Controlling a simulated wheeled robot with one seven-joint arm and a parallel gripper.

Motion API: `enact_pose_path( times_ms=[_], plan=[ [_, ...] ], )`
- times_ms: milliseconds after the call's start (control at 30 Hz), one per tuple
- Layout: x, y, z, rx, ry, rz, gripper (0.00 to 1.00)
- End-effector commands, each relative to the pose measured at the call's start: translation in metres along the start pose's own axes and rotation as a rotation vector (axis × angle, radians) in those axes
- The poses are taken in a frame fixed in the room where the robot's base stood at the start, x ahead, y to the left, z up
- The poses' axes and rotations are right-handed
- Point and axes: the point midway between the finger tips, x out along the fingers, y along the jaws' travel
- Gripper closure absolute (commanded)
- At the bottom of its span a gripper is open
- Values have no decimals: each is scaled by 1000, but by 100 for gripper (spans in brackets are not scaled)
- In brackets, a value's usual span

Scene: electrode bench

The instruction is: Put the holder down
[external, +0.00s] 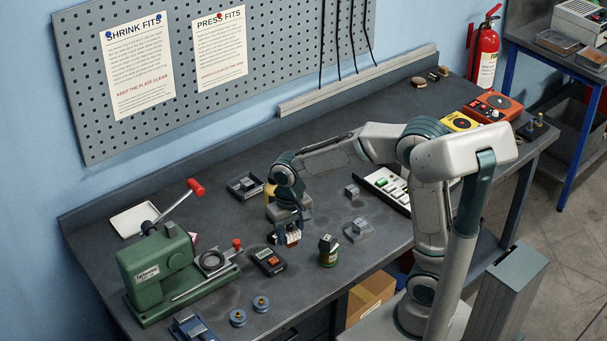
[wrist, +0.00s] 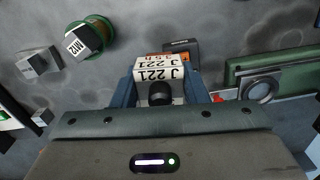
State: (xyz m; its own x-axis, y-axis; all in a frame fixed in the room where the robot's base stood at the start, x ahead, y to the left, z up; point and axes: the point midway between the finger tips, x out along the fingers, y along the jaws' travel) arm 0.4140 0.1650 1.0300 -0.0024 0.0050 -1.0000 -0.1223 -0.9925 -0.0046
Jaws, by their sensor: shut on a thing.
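My gripper (external: 286,236) points down over the middle of the bench, and its two blue fingers also show in the wrist view (wrist: 160,93). In the external view the holder (external: 293,237) shows low between the fingers, partly hidden. Whether its underside touches the bench top (external: 222,299) cannot be told.
A black-and-orange meter (external: 268,262) lies just in front of my gripper. A green round container with a dark block (external: 328,251) stands to its right, with a grey stepped block (external: 359,231) beyond. The green press (external: 157,267) is left. Bare bench lies between these.

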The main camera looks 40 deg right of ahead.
Motion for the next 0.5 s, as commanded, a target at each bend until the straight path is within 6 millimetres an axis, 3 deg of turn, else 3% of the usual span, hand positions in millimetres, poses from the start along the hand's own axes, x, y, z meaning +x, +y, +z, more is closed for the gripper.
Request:
enact_pose_path(
  times_ms=[33, 200, 367, 500],
  plan=[
    [-1, 14, -21, 49, 1, -2, 98],
    [-5, 62, -77, 186, 0, -5, 98],
    [-8, 120, -122, 312, 1, -6, 98],
    [-9, 179, -154, 421, 2, -5, 98]
  ],
)
